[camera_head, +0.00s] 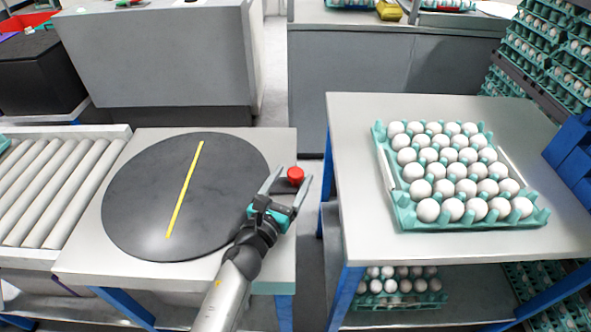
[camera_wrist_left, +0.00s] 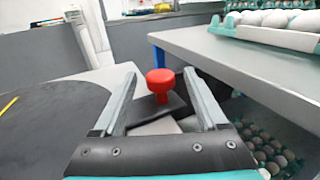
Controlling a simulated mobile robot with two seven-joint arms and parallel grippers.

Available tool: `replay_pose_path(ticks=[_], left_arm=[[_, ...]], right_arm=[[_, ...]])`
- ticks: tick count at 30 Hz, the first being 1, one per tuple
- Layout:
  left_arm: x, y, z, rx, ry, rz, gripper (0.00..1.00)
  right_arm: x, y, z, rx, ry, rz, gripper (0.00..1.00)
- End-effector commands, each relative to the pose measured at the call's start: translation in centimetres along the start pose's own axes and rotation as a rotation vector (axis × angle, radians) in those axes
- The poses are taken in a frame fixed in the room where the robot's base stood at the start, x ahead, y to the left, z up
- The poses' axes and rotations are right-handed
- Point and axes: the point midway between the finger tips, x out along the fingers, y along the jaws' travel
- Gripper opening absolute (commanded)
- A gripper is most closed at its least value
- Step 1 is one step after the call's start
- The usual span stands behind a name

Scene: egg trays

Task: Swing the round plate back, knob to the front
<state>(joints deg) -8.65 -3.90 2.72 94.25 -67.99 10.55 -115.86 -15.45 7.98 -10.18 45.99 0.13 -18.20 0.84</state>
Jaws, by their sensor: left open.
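The round plate (camera_head: 150,205) is a dark grey disc with a yellow stripe (camera_head: 185,190), lying flat on a light table. Its red knob (camera_head: 295,174) sits on a dark tab at the plate's right side. My left gripper (camera_head: 287,180) is open at the knob, its fingers pointing away from me. In the left wrist view the red knob (camera_wrist_left: 160,82) stands between the two finger tips or just beyond them, with a gap on each side. The plate's edge (camera_wrist_left: 50,125) shows at the left there. My right gripper is not in view.
A roller conveyor (camera_head: 55,190) adjoins the plate's table on the left. Across a narrow gap on the right, another table (camera_head: 355,150) bears a green tray (camera_head: 405,215) of white eggs. Blue legs and a lower shelf with more eggs are below. Grey cabinets (camera_head: 160,60) stand behind.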

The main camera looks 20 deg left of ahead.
Motion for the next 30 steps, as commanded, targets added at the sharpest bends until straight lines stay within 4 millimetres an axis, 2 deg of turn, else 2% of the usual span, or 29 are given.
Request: replay_pose_path(ticks=[6, 18, 30], left_arm=[[2.1, 0.0, 0.0, 0.000, -0.001, -0.001, 0.75], [2.6, 0.0, 0.0, 0.000, 0.000, 0.000, 0.75], [2.6, 0.0, 0.0, -0.001, 0.000, 0.000, 0.31]], right_arm=[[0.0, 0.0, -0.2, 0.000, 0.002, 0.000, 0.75], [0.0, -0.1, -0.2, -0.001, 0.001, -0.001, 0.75], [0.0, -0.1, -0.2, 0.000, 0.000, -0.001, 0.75]])
